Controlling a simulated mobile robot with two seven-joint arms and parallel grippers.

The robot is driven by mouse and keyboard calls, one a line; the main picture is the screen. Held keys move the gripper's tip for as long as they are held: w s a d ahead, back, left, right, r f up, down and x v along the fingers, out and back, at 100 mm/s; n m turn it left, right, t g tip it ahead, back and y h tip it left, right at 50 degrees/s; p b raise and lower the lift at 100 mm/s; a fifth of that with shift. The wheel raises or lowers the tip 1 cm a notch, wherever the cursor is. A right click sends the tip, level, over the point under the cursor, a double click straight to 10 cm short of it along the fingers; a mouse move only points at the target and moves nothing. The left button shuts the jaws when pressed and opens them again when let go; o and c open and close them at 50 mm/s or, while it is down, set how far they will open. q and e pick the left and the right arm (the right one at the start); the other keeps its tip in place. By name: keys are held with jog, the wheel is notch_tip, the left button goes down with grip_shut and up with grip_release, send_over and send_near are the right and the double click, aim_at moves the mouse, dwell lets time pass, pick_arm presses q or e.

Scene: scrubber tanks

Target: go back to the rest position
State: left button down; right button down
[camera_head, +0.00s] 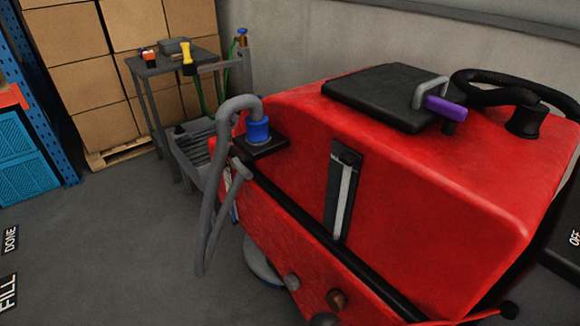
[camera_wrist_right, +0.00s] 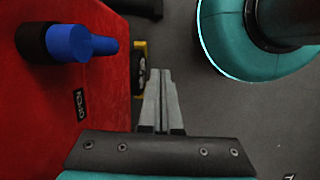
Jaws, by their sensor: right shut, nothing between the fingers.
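My right gripper (camera_wrist_right: 159,76) shows in the right wrist view. Its two grey fingers are pressed together, with nothing between them. It is over the grey floor, to the right of the red scrubber tank's side (camera_wrist_right: 95,110) and apart from it in the picture. A blue cylindrical fitting (camera_wrist_right: 68,43) on a black base sticks out of that red side. In the head view the red scrubber (camera_head: 440,190) fills the right half. Neither gripper can be made out in the head view, and my left gripper is not seen anywhere.
A grey hose (camera_head: 213,190) with a blue collar (camera_head: 258,130) hangs over the scrubber's left end. A black lid (camera_head: 385,97) with a purple-gripped handle (camera_head: 445,107) is on top. A small table (camera_head: 155,65) and stacked cartons (camera_head: 85,60) stand behind.

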jog(key=s+d+f+m+t+y, duration=0.1)
jog(key=s+d+f, duration=0.1)
jog(key=s, duration=0.6)
jog(key=s+d+f+m+t, duration=0.1)
jog(key=s+d+f+m, duration=0.1)
jog(key=s+f, duration=0.3)
jog(key=s+d+f+m+t+y, duration=0.1)
jog(key=s+d+f, duration=0.2)
jog(key=s, duration=0.8)
jog(key=shift+s+f+m+y, duration=0.2)
jog(key=shift+f+m+y, duration=0.05)
jog(key=shift+m+y, duration=0.05)
